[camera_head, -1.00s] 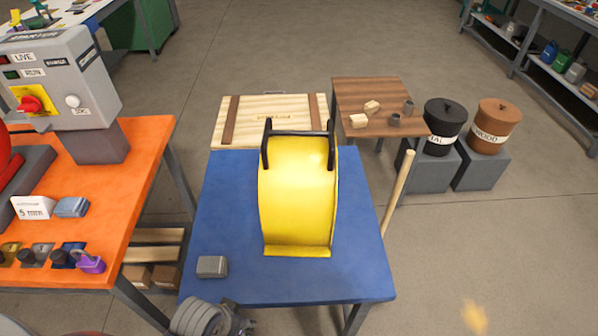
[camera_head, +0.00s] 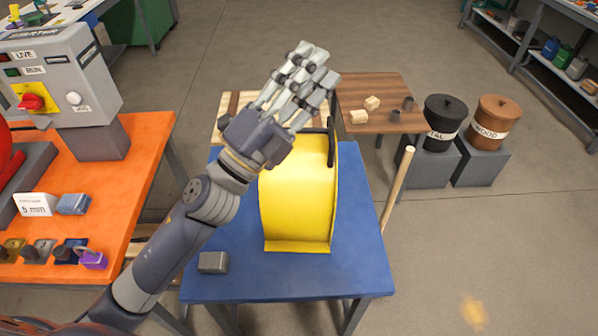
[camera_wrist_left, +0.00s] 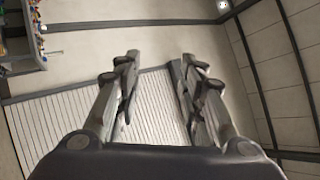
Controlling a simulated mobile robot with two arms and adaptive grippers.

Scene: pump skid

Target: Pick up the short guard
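The guard is a yellow curved piece (camera_head: 297,205) with a black handle (camera_head: 331,140) at its top. It stands on the blue table (camera_head: 225,285) in the head view. My left gripper (camera_head: 318,66) is raised and overlaps the guard's upper left in the picture, hiding the left part of the handle. Its fingers point up and away. In the left wrist view the fingers (camera_wrist_left: 157,75) stand apart with nothing between them, against a wall and a slatted panel. Contact with the guard is not visible. My right gripper is out of view.
A grey block (camera_head: 213,262) lies on the blue table's front left. An orange bench (camera_head: 130,190) with a starter box (camera_head: 62,80) is at the left. A wooden table (camera_head: 375,92) and two bins, metal (camera_head: 445,118) and wood (camera_head: 497,122), stand behind right. A wooden pole (camera_head: 398,190) leans at the right edge.

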